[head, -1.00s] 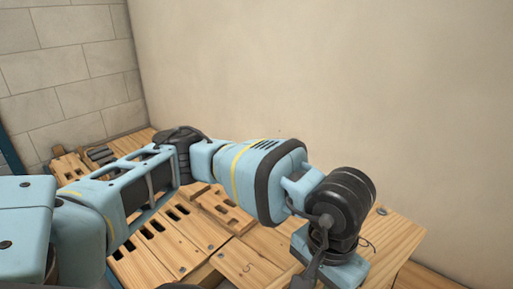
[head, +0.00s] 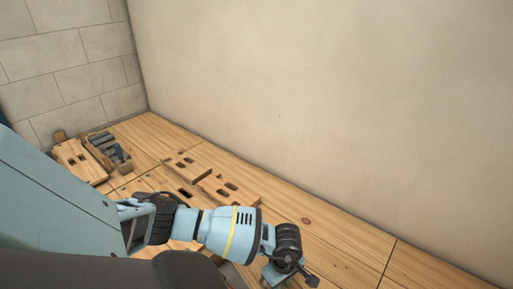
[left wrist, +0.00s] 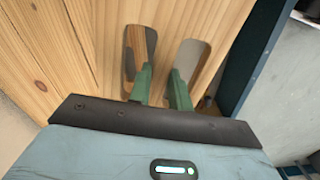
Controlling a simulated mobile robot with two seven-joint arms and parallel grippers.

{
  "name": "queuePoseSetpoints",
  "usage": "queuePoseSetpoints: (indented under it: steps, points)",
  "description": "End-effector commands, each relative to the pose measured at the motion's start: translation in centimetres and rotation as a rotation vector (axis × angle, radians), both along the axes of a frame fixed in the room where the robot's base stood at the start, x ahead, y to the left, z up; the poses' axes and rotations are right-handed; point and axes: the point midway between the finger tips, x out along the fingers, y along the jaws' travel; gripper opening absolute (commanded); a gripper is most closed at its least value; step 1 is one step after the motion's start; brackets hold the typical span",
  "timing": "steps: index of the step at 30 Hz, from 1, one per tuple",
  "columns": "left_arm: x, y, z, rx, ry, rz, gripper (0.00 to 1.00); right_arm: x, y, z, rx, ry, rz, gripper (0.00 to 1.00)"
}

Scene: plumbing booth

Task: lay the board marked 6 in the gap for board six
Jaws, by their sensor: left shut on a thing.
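In the left wrist view, a pale wooden board (left wrist: 205,20) with two long slots fills much of the picture. The green fingers of my left gripper (left wrist: 160,78) reach into the slots and are shut on the wood between them. No number shows on this part of the board. In the head view, my left arm stretches across the lower part of the picture to the right. Its wrist is low near the bottom edge, and the fingers and held board cannot be made out there. I cannot pick out the gap for board six. My right gripper is out of view.
A wooden deck (head: 340,238) runs along the plain wall. Slotted boards lie on it, one near the wall (head: 184,160) and one closer to my arm (head: 238,193).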

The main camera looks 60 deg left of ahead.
Motion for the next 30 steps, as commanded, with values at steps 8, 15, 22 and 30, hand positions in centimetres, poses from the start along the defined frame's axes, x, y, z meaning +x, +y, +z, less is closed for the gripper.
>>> queuePoseSetpoints:
  steps: [8,15,22,30]
  points:
    - [-3.9,4.0,-4.8,-0.001,-0.001,0.216,0.00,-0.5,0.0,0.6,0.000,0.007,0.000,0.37]
    - [-4.9,4.9,-5.9,-0.003,-0.004,0.264,0.00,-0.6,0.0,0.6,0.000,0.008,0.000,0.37]
    - [-4.8,4.9,-6.0,-0.003,-0.004,0.264,0.00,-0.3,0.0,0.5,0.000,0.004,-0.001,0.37]
    - [-4.9,4.9,-7.0,-0.002,-0.002,0.263,0.00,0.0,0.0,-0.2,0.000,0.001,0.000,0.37]
